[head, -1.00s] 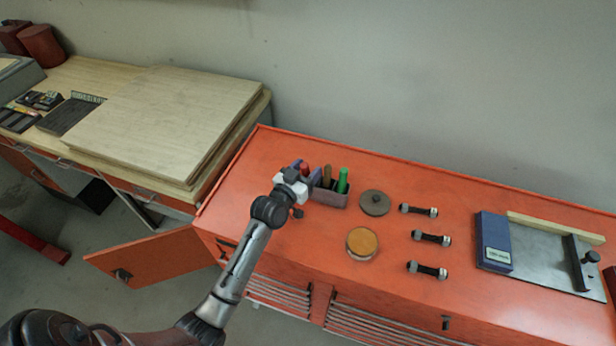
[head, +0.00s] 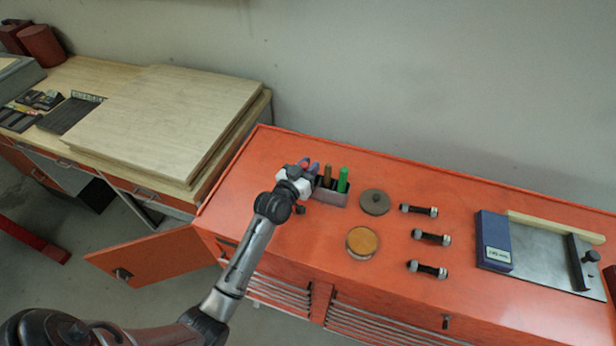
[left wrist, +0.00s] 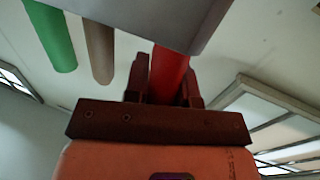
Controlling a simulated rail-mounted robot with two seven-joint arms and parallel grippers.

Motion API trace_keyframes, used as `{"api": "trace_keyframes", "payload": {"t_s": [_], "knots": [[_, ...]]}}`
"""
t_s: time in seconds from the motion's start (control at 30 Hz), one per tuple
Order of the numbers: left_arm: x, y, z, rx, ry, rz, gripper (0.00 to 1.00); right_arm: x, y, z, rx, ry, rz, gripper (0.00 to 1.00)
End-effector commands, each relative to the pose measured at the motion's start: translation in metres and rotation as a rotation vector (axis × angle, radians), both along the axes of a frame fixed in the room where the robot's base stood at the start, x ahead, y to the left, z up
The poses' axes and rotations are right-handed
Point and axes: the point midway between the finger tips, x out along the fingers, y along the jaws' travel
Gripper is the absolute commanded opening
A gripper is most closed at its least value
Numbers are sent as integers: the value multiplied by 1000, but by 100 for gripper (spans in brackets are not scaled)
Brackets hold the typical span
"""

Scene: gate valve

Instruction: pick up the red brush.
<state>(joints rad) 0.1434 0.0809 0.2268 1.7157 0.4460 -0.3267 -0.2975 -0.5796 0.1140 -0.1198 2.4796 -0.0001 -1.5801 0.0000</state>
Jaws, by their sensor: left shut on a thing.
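The red brush (head: 306,164) shows in the head view as a small red patch at my left gripper (head: 309,167), at the left end of the grey holder. In the left wrist view the red handle (left wrist: 169,72) stands between the fingers of my left gripper (left wrist: 165,92), which is shut on it. The grey holder (head: 330,197) partly hides the brush in the left wrist view (left wrist: 165,15). I cannot tell whether the brush is still inside it. My right gripper is not in view.
A green brush (head: 343,178) and a brown brush (head: 327,175) stand in the holder. A grey disc (head: 375,202), a round tin (head: 362,242) and several black-and-silver bolts (head: 432,238) lie to the right on the orange cabinet top (head: 460,295).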

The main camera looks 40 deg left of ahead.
Motion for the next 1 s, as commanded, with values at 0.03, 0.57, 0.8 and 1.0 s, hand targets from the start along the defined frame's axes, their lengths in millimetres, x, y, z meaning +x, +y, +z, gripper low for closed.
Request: {"api": "trace_keyframes", "payload": {"t_s": [0.03,0.57,0.8,1.0], "knots": [[0,0,0,0,0,0,0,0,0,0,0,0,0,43],[0,0,51,0,-4,0,0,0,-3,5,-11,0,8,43],[0,0,85,0,-3,-1,0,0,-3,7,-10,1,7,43],[0,0,99,0,-1,0,0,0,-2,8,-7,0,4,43]]}}
